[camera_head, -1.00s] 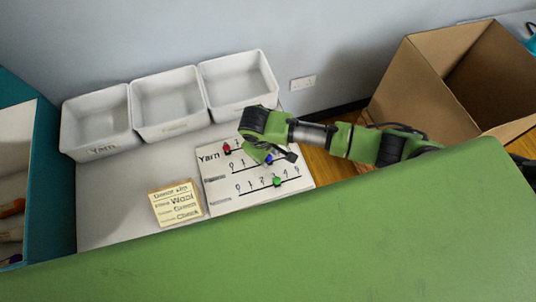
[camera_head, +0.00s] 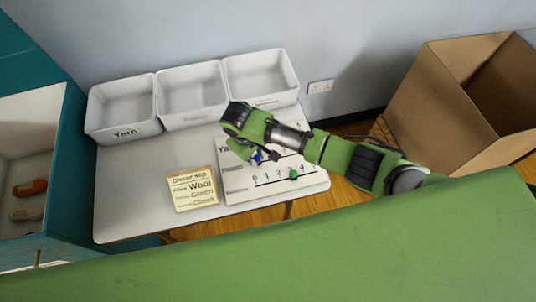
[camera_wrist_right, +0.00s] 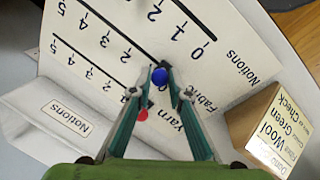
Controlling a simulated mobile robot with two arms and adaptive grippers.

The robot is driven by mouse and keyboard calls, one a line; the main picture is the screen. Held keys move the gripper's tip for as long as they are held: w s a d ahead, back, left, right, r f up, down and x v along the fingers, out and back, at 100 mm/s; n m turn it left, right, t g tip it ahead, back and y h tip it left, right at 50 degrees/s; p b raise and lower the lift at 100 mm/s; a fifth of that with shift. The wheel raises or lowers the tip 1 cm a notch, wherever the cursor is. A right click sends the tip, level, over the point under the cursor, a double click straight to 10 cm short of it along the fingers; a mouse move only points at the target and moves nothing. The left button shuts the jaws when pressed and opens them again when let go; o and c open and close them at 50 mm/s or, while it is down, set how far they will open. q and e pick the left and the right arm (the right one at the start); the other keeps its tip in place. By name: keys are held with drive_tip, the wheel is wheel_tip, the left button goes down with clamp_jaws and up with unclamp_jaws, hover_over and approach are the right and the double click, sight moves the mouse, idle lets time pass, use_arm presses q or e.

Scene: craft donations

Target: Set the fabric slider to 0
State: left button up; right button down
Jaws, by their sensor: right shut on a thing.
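The white slider board (camera_head: 308,185) lies at the right end of the table, with rows labelled Yarn, Fabric and Notions in the wrist view. The blue knob (camera_wrist_right: 159,77) is on the middle row, Fabric, and also shows in the head view (camera_head: 257,159). My right gripper (camera_wrist_right: 160,70) is shut on it, from above; in the head view the gripper (camera_head: 256,157) covers much of the board's upper left. The knob is at the low end, on the label side of the 2. My left gripper is out of view.
The red Yarn knob (camera_wrist_right: 142,114) is close beside a finger. The green Notions knob (camera_head: 293,174) is further right. A donor slip block (camera_head: 193,188) stands left of the board. Three white bins (camera_head: 122,133) line the back. A cardboard box (camera_head: 420,120) is at the right.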

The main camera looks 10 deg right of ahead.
drive_tip(key=a, duration=0.2)
drive_tip(key=shift+a, duration=0.3)
drive_tip(key=c, duration=1.9)
unclamp_jaws()
drive_tip(key=shift+a, duration=0.15)
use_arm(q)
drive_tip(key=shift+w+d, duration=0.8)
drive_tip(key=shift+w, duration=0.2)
use_arm(e)
wheel_tip(320, 180, up, 12)
drive_tip(key=s+a, duration=0.1)
drive_tip(key=a, duration=0.1)
drive_tip(key=shift+s, duration=0.2)
drive_tip(key=shift+s+f, duration=0.1)
drive_tip(key=shift+f, duration=0.05)
